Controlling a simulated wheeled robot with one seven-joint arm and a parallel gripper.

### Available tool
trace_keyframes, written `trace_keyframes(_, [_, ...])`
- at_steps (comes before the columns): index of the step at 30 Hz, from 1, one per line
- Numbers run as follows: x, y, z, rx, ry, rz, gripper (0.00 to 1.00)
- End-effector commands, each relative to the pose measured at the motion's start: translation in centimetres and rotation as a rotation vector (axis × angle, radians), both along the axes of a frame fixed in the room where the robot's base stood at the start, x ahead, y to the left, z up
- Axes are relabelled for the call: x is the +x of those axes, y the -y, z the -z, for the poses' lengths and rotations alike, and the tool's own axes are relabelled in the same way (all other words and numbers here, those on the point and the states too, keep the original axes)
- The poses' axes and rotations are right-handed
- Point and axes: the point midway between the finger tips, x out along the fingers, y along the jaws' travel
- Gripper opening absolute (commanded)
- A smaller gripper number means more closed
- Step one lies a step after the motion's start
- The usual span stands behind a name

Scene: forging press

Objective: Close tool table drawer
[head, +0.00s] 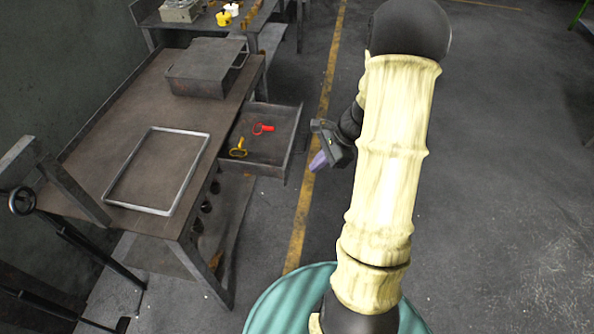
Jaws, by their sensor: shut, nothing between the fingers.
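The tool table (125,110) stands at the left, a brown-topped metal bench. Its drawer (291,150) is pulled out to the right from under the table top, with a red-handled tool (263,128) and a yellow-handled tool (239,148) lying inside. My gripper (318,161) is in the air just right of the drawer's front, with a gap between them in the picture. Its purple fingertips point down and left and are together with nothing in them. My pale arm hides the floor behind it.
A grey rectangular frame (111,195) and a grey metal box (201,82) are on the table top. A second bench (203,22) with yellow items stands behind. A yellow line (297,232) runs along the floor.

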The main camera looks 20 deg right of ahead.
Motion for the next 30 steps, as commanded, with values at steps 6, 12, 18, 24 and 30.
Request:
trace_keyframes(6, [2.5,6.2,3.8,0.242,-0.037,0.406,0.0])
trace_keyframes(12, [3.0,7.3,4.0,0.288,-0.038,0.475,0.0])
trace_keyframes(18, [2.9,7.2,4.0,0.284,-0.039,0.472,0.0])
trace_keyframes(24, [3.3,6.6,4.8,0.285,-0.039,0.469,0.0])
trace_keyframes(30, [4.4,4.8,6.9,0.285,-0.042,0.467,0.0])
